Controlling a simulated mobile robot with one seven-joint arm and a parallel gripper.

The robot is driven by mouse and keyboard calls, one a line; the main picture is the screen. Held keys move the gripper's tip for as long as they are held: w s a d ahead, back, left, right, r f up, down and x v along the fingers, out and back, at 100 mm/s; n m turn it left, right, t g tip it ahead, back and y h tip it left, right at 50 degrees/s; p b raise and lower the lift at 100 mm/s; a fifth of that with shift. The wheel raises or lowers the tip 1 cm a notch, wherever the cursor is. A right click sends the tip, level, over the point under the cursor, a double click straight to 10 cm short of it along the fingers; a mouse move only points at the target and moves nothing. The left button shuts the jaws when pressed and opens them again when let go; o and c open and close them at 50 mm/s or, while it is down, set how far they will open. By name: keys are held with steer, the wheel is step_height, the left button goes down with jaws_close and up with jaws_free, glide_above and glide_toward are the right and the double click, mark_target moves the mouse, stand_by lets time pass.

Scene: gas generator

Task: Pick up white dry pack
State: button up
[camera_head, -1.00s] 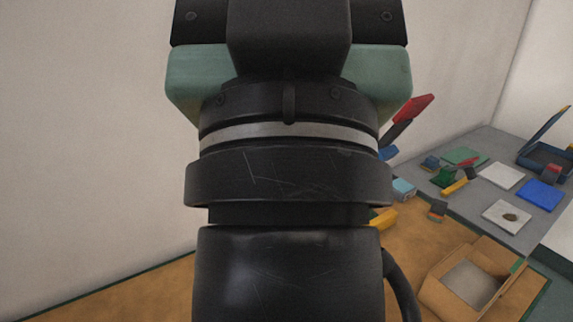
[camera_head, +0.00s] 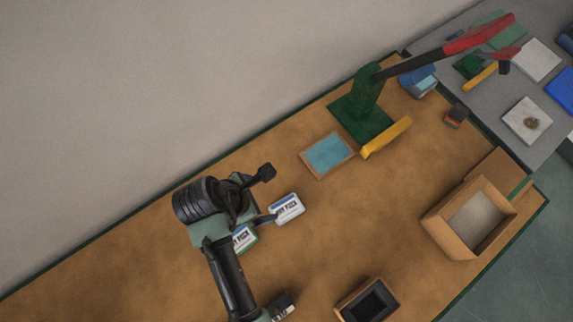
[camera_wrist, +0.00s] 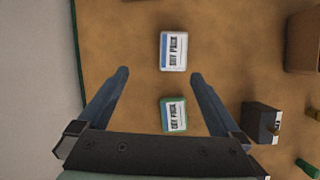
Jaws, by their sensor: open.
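The white dry pack (camera_head: 287,208) lies flat on the brown tabletop, with a blue band and dark lettering. In the wrist view the white pack (camera_wrist: 173,51) is just beyond my fingertips. A second, green-edged dry pack (camera_head: 243,238) lies beside it, partly hidden by my arm. In the wrist view the green pack (camera_wrist: 174,115) is between my fingers, nearer the right one. My gripper (camera_wrist: 160,75) is open and empty above the packs. In the head view my gripper (camera_head: 266,195) is beside the white pack.
A green press (camera_head: 365,115) with a long red-tipped lever stands farther right, near a blue-topped tray (camera_head: 328,154). An open cardboard box (camera_head: 470,220) and a dark-lined box (camera_head: 367,302) stand at right and front. A black block (camera_wrist: 262,122) is right of my gripper.

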step_height(320, 180, down, 2)
steer(key=s+d, duration=0.1)
steer(key=s, duration=0.1)
glide_above(286, 208)
steer(key=s+a, duration=0.2)
steer(key=a, duration=0.1)
steer(key=shift+n+g, duration=0.4)
step_height(286, 208, down, 5)
steer(key=shift+d+f, duration=0.15)
steer(key=shift+w+d+x, duration=0.1)
steer(key=shift+d+x, duration=0.05)
steer(key=shift+x, duration=1.35)
steer(key=shift+w+d+x, duration=0.1)
steer(key=shift+w+x, duration=0.05)
steer(key=shift+x, duration=1.35)
steer(key=c, duration=1.3)
steer(key=shift+r, duration=0.2)
